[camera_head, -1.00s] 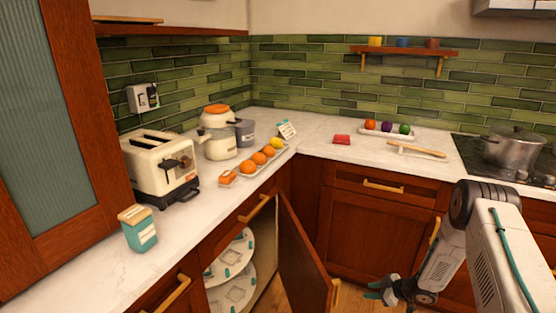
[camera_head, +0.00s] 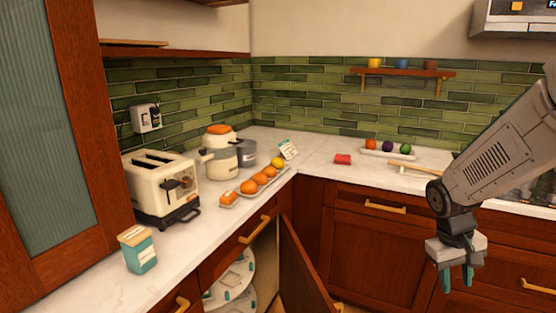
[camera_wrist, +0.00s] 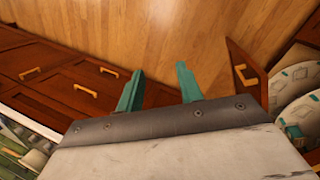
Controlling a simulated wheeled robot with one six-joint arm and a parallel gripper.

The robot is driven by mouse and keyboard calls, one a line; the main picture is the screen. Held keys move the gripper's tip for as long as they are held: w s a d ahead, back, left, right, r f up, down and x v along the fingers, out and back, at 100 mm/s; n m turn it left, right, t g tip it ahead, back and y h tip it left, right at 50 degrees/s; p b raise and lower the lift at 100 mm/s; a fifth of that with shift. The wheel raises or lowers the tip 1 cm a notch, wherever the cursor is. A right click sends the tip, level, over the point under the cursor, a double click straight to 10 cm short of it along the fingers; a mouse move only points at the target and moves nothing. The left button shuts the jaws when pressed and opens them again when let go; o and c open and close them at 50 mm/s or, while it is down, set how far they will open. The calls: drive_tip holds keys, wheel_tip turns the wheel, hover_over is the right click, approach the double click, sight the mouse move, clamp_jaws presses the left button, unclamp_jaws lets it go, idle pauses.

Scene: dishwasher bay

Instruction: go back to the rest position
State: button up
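My gripper (camera_head: 457,278) hangs at the right of the head view, its teal fingers pointing down in front of the wooden cabinet fronts. In the wrist view the two teal fingers (camera_wrist: 158,88) stand apart with nothing between them, over the wooden floor. The gripper is open and empty. It touches nothing that I can see.
A corner cabinet door (camera_head: 303,262) stands open, showing plate shelves (camera_head: 238,275). The white counter (camera_head: 312,150) holds a toaster (camera_head: 160,187), a row of oranges (camera_head: 257,181) and a red item (camera_head: 343,159). The wooden floor (camera_wrist: 170,30) below is clear.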

drive_tip(key=s+a+r+t+y, duration=0.1)
drive_tip(key=s+a+r, duration=0.5)
drive_tip(key=s, duration=0.4)
drive_tip(key=s+a+r+t+y, duration=0.1)
drive_tip(key=s+a+r, duration=0.5)
drive_tip(key=s, duration=0.3)
drive_tip(key=shift+s+a+r+m+y, duration=0.3)
drive_tip(key=shift+s+r+y, duration=0.1)
drive_tip(key=shift+r, duration=0.35)
drive_tip(key=c, duration=0.3)
drive_tip(key=shift+a+t, duration=0.15)
drive_tip(key=shift+t, duration=0.15)
clamp_jaws()
